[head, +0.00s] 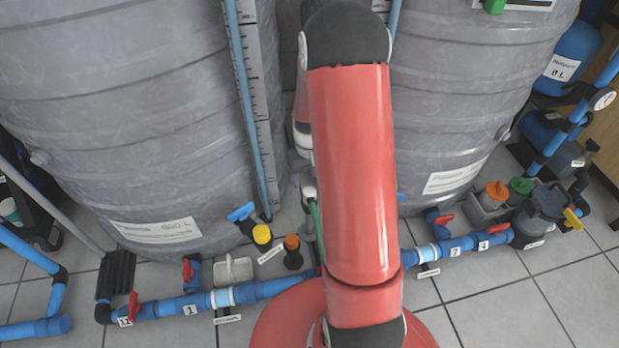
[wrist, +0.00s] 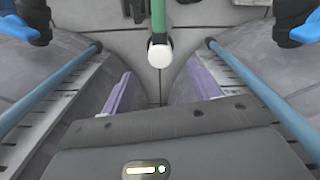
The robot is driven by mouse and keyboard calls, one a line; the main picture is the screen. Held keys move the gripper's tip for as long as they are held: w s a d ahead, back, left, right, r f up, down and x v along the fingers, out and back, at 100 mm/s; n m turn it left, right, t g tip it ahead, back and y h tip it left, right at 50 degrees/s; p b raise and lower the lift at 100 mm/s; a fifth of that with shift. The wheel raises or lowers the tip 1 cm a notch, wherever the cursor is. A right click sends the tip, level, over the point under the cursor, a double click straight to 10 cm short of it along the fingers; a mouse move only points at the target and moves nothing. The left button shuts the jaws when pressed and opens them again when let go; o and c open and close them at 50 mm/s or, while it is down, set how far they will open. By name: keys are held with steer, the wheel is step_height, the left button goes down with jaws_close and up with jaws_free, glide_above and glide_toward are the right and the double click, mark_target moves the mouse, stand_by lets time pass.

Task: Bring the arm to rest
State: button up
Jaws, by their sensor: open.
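My red arm (head: 352,170) stands up in the middle of the head view, between two large grey tanks, and hides what lies behind it. My gripper (wrist: 160,88) shows in the wrist view as two purple fingers set wide apart, with nothing between them. A green rod with a white round end (wrist: 160,52) is beyond the fingers, apart from them as far as I can tell. In the head view my gripper is mostly hidden by the arm.
The left tank (head: 130,110) and right tank (head: 455,100) flank my arm. Blue pipes with red valves (head: 190,306) run along the floor in front. A yellow-capped fitting (head: 262,236) and a bottle group (head: 540,210) stand near. Tiled floor (head: 510,315) is clear at the lower right.

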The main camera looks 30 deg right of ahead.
stand_by(0.3)
steer(key=s+a+r+t+p, duration=0.1)
steer(key=s+a+r, duration=0.15)
steer(key=r, duration=0.55)
steer(key=s+a+r+t+p, duration=0.1)
steer(key=s+a+r+p, duration=0.15)
steer(key=r, duration=0.45)
steer(key=s+a+r+t+p, duration=0.1)
steer(key=a+r, duration=0.2)
steer(key=r, duration=0.5)
steer(key=s+a+r+n+t+p, duration=0.1)
steer(key=s+a+r, duration=0.4)
steer(key=s+r, duration=0.7)
steer(key=shift+s+a+t+p, duration=0.35)
steer(key=shift+s+t+p, duration=0.45)
steer(key=shift+s+p, duration=0.25)
steer(key=shift+r, duration=0.1)
